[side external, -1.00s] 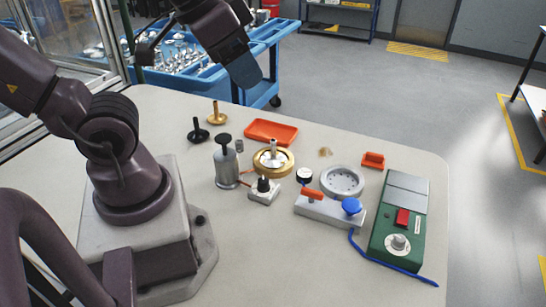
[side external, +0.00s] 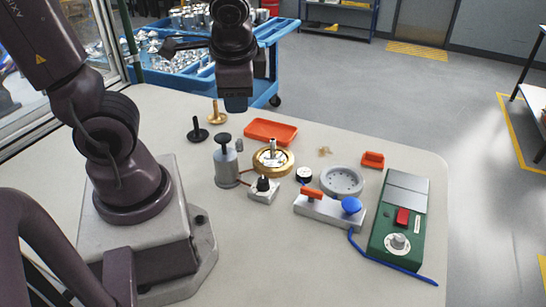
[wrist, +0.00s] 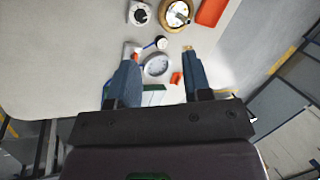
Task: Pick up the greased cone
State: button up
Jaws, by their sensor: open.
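No part is plainly a cone, so I cannot tell for certain which thing is the greased cone. A round brass part (side external: 262,168) with a metal spindle (side external: 273,148) standing in it sits mid-table; it also shows at the top of the wrist view (wrist: 166,20). A small tan piece (side external: 325,151) of unclear shape lies to its right, and in the wrist view (wrist: 187,48) beside the right fingertip. My gripper (side external: 236,108) points down, above and behind the parts. Its blue fingers (wrist: 159,58) are open and empty.
A grey holed ring (side external: 342,181), a red-handled clamp fixture (side external: 330,210), a black-knobbed block (side external: 263,191) and a grey pump can (side external: 227,167) stand close together. A red tray (side external: 271,131) lies behind. A green control box (side external: 398,235) is at right. The front table is clear.

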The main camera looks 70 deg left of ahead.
aim_at(272, 143)
jog(key=w+a+f+m+t+y, duration=0.2)
jog(key=w+f+m+t+y, duration=0.15)
jog(key=f+m, duration=0.65)
jog(key=w+a+f+m+t+y, duration=0.2)
jog(key=w+a+f+m+y, duration=0.15)
jog(key=f+m, duration=0.6)
jog(key=shift+m+t, duration=0.25)
jog(key=shift+m, duration=0.6)
jog(key=x, duration=0.6)
jog(key=shift+w+a+r, duration=0.25)
jog(key=shift+w, duration=0.1)
jog(key=x, duration=0.5)
jog(key=shift+s+f, duration=0.15)
jog(key=shift+f, duration=0.05)
grip_shut()
